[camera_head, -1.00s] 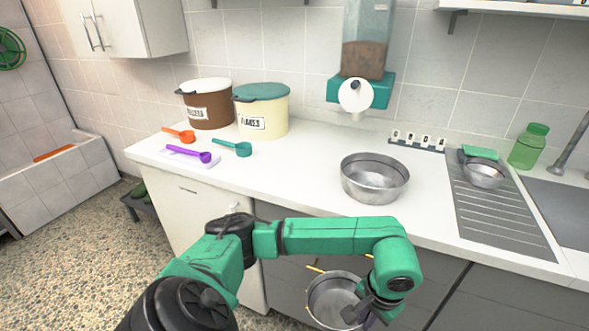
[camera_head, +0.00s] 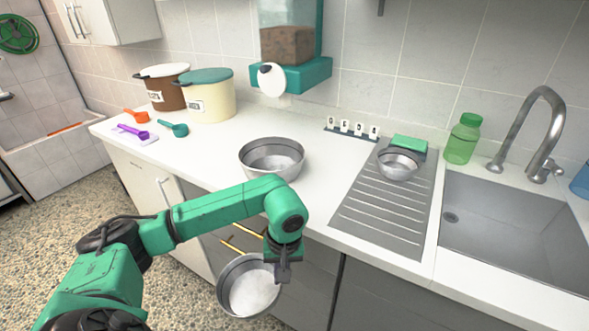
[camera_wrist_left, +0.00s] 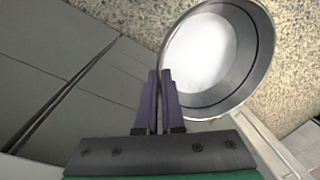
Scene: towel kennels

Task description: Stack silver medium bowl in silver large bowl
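The silver large bowl (camera_head: 271,150) stands upright and empty on the white counter, near its front edge. The silver medium bowl (camera_head: 249,300) hangs in front of the cabinets, below the counter top, apart from the large bowl. My left gripper (camera_head: 282,274) is shut on the medium bowl's right rim. In the left wrist view, the purple fingers (camera_wrist_left: 160,82) close on the rim of the medium bowl (camera_wrist_left: 258,45), with the floor behind it. My right gripper is not in view.
A small silver bowl (camera_head: 398,164) and a green sponge (camera_head: 409,143) sit on the drainboard (camera_head: 385,218). A sink (camera_head: 510,230) and green bottle (camera_head: 463,139) are at right. Scoops and canisters (camera_head: 207,96) stand left. A dispenser (camera_head: 290,72) hangs behind the large bowl.

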